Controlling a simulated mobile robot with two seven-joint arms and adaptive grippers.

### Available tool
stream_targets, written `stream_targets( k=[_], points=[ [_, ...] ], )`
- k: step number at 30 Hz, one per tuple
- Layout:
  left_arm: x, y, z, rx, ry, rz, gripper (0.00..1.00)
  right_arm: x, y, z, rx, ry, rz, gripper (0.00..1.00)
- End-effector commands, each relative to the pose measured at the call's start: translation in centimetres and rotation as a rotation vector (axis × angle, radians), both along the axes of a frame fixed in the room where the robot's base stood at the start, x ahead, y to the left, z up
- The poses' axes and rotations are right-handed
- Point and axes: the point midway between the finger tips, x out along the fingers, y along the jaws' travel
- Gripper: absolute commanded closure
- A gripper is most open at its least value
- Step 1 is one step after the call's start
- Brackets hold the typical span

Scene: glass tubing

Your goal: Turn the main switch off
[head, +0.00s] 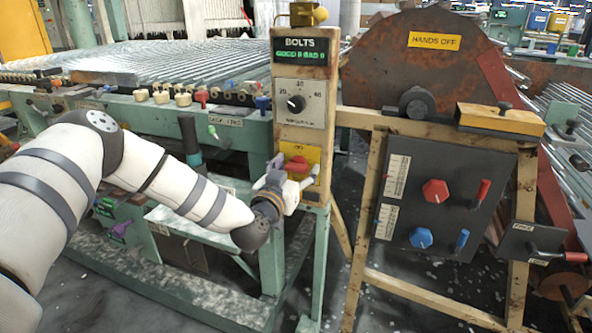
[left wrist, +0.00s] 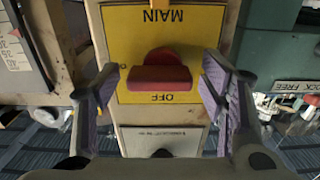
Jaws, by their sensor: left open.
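The main switch (head: 297,163) is a red knob on a yellow plate, low on the tan control column; it also shows in the left wrist view (left wrist: 160,78). There its grip bar lies level, and the yellow plate (left wrist: 130,38) reads MAIN and OFF upside down. My left gripper (head: 289,179) is at the switch, partly covering its lower part in the head view. In the left wrist view the fingers are open, one on each side of the knob, with a gap on both sides. My right gripper is not in view.
The column carries a BOLTS display (head: 302,57) and a black dial (head: 296,103) above the switch. To the right, a dark panel (head: 400,185) bears red and blue knobs and levers. A bench of glass tubes (head: 190,60) stands behind my left arm.

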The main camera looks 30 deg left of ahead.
Motion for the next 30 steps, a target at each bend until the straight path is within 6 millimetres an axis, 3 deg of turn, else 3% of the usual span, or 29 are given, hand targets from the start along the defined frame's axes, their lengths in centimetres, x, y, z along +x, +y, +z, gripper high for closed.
stream_targets(
  k=[1,6,8,20,30],
  points=[
    [-0.01,-0.01,0.01,0.000,0.000,0.000,0.35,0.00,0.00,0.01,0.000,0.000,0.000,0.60],
    [-0.04,-0.02,0.00,0.001,0.000,0.000,0.74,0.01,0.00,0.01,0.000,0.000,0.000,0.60],
    [-0.04,-0.02,0.00,0.000,0.000,0.000,0.83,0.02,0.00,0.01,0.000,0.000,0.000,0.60],
    [-0.04,-0.01,0.06,-0.061,-0.015,0.000,0.83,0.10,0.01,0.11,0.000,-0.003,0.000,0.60],
    [-0.02,0.01,0.18,-0.323,-0.079,0.000,0.83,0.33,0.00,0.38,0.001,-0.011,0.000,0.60]
  ],
)
